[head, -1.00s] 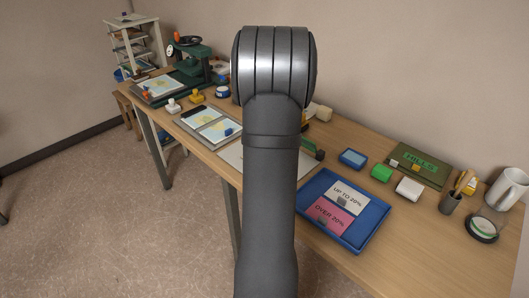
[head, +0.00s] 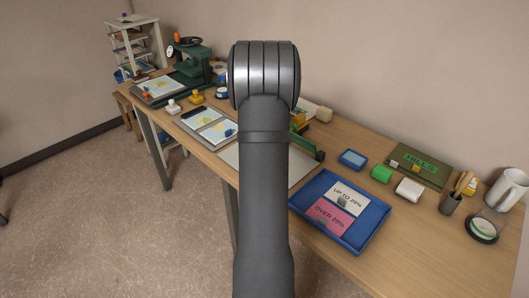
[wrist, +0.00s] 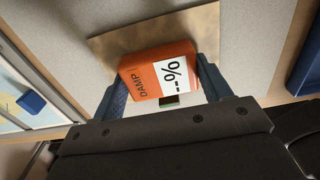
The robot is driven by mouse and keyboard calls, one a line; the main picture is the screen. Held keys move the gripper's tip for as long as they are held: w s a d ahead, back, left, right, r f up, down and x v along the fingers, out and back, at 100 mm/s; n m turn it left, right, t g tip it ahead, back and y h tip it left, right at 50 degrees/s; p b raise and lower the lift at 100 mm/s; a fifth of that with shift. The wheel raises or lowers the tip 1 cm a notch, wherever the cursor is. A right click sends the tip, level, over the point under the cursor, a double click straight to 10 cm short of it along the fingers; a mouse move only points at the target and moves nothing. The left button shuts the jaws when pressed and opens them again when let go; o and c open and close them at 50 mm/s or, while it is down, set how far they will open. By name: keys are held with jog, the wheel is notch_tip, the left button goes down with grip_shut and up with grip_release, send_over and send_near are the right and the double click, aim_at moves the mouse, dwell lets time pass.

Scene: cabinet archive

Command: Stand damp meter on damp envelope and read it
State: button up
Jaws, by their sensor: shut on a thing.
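The orange damp meter (wrist: 150,66) is in the wrist view, with "DAMP" lettering and a white panel showing a % sign and dashes. My gripper (wrist: 163,78) is shut on it, one finger on each side. The brown envelope (wrist: 115,40) lies flat on a grey board (wrist: 60,40), behind the meter in this view. I cannot tell whether the meter touches the envelope. In the head view my arm hides the gripper, meter and envelope; part of the grey board (head: 230,157) shows beside it.
A blue tray (head: 352,249) with "UP TO 20%" (head: 347,196) and "OVER 20%" (head: 328,217) cards lies right of my arm. A long green object (head: 309,146) stands close behind the arm. Map sheets (head: 217,131) lie left. A mug (head: 508,189) and pen pot (head: 452,204) stand far right.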

jog(key=o, duration=1)
notch_tip(320, 180, up, 12)
jog(key=shift+r, duration=0.1)
notch_tip(320, 180, down, 12)
jog(key=shift+r, duration=1.75)
jog(key=shift+f, duration=0.15)
